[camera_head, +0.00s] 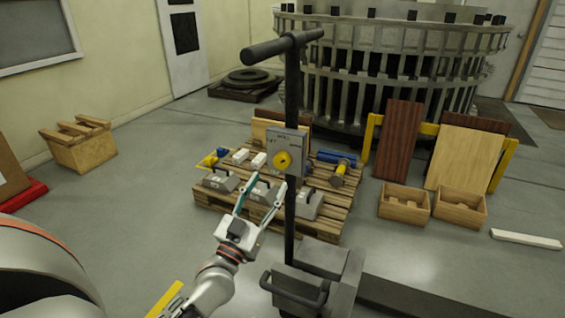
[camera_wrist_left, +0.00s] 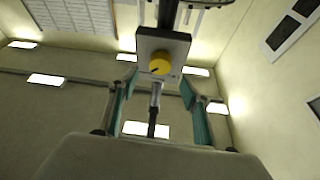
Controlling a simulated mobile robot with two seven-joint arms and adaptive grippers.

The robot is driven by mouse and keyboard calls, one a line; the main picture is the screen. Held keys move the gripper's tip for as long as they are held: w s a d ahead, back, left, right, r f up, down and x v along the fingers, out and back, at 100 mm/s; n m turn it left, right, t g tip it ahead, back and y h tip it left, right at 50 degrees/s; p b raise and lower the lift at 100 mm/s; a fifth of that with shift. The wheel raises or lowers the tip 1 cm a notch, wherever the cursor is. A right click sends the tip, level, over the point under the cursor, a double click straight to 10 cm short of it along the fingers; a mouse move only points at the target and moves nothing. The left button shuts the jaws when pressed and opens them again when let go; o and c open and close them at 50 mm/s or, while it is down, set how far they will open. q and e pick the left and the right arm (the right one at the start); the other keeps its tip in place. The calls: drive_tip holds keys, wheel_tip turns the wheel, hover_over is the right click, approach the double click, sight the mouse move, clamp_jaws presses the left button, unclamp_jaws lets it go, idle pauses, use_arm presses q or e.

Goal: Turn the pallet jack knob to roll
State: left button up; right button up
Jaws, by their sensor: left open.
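The pallet jack (camera_head: 291,110) stands upright in the middle of the head view, with a T-shaped handle at the top. A grey plate (camera_head: 291,138) on its post carries a round yellow knob (camera_head: 282,160); lettering around the knob includes ROLL at the top, the rest too small to read surely. My left gripper (camera_head: 262,190) is open and empty, below and in front of the knob. In the left wrist view the knob (camera_wrist_left: 160,63) shows above and between the two teal-padded fingers (camera_wrist_left: 158,95), apart from them. My right gripper is not in view.
A wooden pallet (camera_head: 325,228) with grey weights and other parts stands behind the jack. Wooden boxes (camera_head: 404,204) and leaning boards (camera_head: 397,143) are at the right. A large round metal structure (camera_head: 390,60) stands at the back.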

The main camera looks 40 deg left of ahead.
sight(280, 163)
use_arm(q)
drive_tip(key=shift+x, duration=3.45)
drive_tip(key=c, duration=1.1)
